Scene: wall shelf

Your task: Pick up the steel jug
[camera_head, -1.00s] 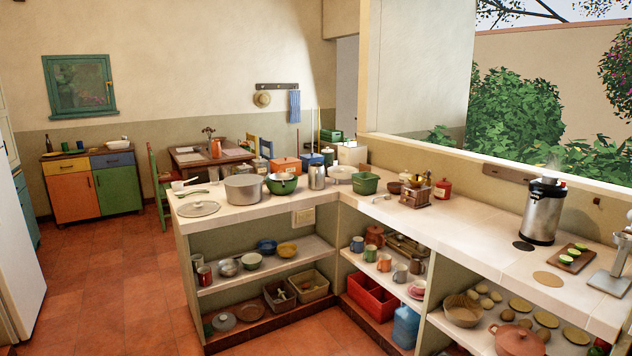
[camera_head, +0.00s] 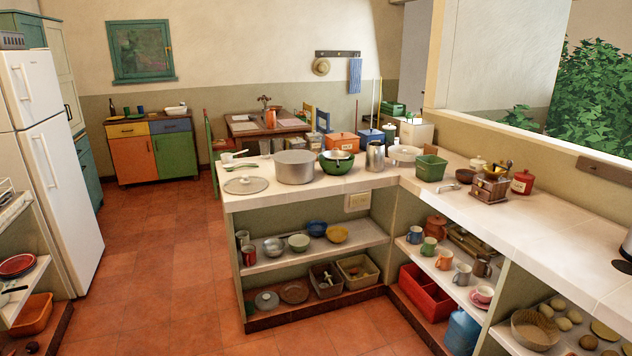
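The steel jug (camera_head: 375,157) stands upright on the white tiled counter, near the inner corner. A green bowl (camera_head: 336,162) with something lying in it is close to its left, and a whitish shallow dish (camera_head: 405,153) is close to its right. The jug looks like plain grey metal with a narrower top. Neither of my grippers shows in the head view.
A large grey pot (camera_head: 295,167) and a flat lid (camera_head: 246,185) occupy the left of the counter. A green tub (camera_head: 431,168) and a coffee grinder (camera_head: 490,185) stand right of the jug. The red tile floor (camera_head: 160,260) left of the counter is clear, up to the fridge (camera_head: 55,170).

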